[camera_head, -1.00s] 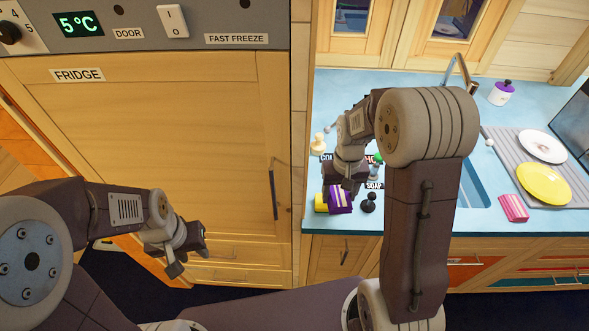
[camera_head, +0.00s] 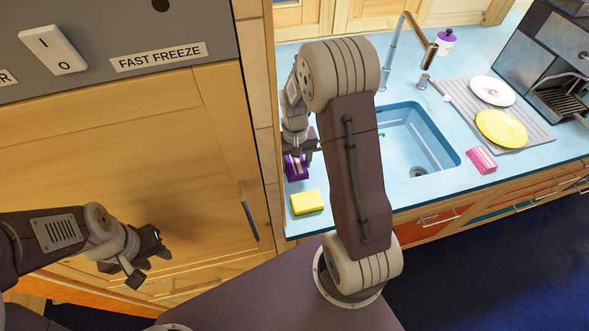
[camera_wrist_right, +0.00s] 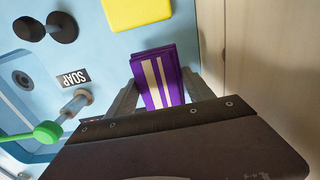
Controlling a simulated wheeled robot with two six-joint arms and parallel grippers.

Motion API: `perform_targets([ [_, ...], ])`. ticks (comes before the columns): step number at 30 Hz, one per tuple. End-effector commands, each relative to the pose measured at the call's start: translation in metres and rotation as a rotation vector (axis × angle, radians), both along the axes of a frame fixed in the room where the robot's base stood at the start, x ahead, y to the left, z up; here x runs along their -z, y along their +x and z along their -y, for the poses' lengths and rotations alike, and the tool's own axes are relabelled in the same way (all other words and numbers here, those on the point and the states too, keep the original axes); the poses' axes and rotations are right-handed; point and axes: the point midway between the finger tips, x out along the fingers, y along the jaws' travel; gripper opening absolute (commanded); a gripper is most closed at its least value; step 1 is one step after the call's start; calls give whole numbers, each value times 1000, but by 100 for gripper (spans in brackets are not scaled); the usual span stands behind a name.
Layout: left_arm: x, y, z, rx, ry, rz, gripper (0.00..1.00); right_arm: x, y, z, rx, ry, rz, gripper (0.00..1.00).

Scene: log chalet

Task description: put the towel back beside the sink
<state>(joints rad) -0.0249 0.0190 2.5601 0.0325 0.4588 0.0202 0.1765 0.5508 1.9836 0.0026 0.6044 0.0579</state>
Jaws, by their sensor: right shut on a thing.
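The folded purple towel with cream stripes (camera_head: 296,167) is at the counter's left end in the head view, left of the sink (camera_head: 408,137). My right gripper (camera_wrist_right: 152,92) is shut on this towel (camera_wrist_right: 158,75), with a finger on each side in the wrist view. I cannot tell whether the towel touches the counter. A pink striped folded towel (camera_head: 481,160) lies on the counter just right of the sink. My left gripper (camera_head: 146,259) looks open and empty, in front of the fridge door. My right arm hides part of the counter and the sink's left side.
A yellow sponge (camera_head: 307,202) lies near the counter's front left corner. A grey drying mat (camera_head: 535,131) holds a white plate and a yellow plate. The fridge (camera_head: 110,150) stands at left.

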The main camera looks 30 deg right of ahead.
Motion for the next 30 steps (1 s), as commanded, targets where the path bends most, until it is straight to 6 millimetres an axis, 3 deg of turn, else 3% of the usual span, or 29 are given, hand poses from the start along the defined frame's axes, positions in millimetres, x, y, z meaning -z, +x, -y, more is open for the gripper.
perform_targets([
  [8,-1,0,0,0,0,0,37,35,-1,0,0,0,-2,28],
  [18,1,0,0,0,0,0,37,40,-1,0,0,0,0,28],
  [19,1,0,0,0,0,0,37,40,0,0,0,0,0,63],
  [21,0,0,0,0,0,0,37,39,0,0,0,0,0,82],
  [30,-1,0,0,0,0,0,37,38,0,0,0,0,0,82],
])
